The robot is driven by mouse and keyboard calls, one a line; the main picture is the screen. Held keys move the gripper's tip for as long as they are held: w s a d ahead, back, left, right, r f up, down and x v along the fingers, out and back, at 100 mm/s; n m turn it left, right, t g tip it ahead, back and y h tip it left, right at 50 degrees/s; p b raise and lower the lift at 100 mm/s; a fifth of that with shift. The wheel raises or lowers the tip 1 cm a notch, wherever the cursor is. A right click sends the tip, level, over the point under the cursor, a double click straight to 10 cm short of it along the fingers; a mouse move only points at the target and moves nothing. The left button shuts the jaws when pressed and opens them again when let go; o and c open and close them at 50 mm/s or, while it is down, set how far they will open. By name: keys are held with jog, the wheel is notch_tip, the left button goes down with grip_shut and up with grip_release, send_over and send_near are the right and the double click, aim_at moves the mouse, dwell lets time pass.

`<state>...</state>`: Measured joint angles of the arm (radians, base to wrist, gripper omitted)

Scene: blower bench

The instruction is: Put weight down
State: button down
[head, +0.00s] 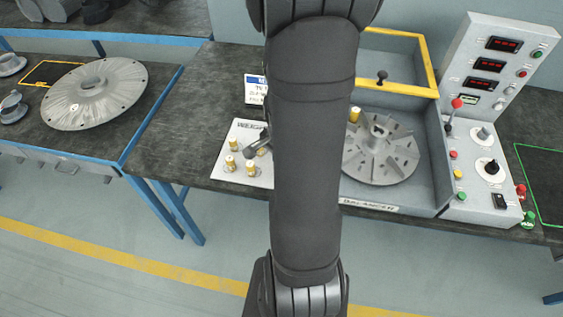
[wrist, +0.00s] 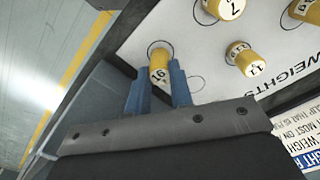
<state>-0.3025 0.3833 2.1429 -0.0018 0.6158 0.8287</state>
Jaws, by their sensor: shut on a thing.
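The board also shows in the head view (head: 240,130), partly behind my arm. Other weights stand on it, including one marked 7 (wrist: 225,8) and one marked 11 (wrist: 240,55). In the head view my gripper is mostly hidden behind my arm.
Right of the board, a bladed impeller (head: 382,160) sits in a grey machine with a yellow-framed guard (head: 400,90). A yellow weight (head: 355,115) shows at the impeller's edge. A control panel (head: 485,120) stands at right. A large metal disc (head: 95,93) lies on the left bench.

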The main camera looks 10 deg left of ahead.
jog(key=shift+f, duration=0.25)
jog(key=c, duration=1.3)
grip_release()
notch_tip(320, 180, up, 13)
jog(key=shift+f, duration=0.2)
jog(key=shift+f, duration=0.1)
notch_tip(320, 180, down, 12)
jog(key=shift+f, duration=0.2)
jog(key=shift+r, duration=0.6)
